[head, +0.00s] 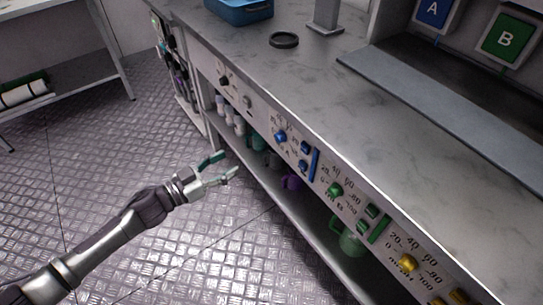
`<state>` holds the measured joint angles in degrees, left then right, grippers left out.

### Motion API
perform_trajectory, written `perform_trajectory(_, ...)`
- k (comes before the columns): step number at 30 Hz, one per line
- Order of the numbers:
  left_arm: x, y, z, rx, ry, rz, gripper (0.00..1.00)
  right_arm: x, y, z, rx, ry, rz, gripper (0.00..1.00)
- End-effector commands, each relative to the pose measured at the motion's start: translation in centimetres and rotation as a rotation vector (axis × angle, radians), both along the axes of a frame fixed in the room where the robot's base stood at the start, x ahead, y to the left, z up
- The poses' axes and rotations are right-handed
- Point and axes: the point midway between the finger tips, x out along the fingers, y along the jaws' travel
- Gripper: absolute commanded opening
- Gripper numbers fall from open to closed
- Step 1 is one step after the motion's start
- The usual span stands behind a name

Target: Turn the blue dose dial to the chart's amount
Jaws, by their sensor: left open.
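The blue dose dial (281,137) is a small round knob on the front panel of the long grey bench, with dark scale marks around it. My left gripper (222,167) is open and empty, in front of the panel and to the lower left of the blue dial, apart from it. One of its fingers looks green, the other pale. The dial's exact setting is too small to read. No chart with an amount can be made out. My right gripper is not in view.
A green dial (335,190) and a yellow dial (407,263) sit farther right on the panel. Signs A (433,12) and B (507,40) stand behind the bench. A blue bin (238,10) and dark ring (284,40) are on top. Metal floor (90,180) is clear.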

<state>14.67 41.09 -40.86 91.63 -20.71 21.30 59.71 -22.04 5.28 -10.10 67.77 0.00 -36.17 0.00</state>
Motion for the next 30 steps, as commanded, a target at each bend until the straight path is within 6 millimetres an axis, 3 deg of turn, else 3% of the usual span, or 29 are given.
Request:
perform_trajectory(5, -0.6, -1.8, 1.4, -0.021, -0.014, -0.073, 0.58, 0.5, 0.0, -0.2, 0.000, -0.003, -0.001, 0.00)
perform_trajectory(21, 5.5, -10.1, 1.5, -0.022, -0.013, -0.067, 0.58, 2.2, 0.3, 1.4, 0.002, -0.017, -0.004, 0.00)
perform_trajectory(30, 7.1, -12.2, 1.4, -0.020, -0.012, -0.067, 0.58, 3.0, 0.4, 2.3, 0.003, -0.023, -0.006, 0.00)
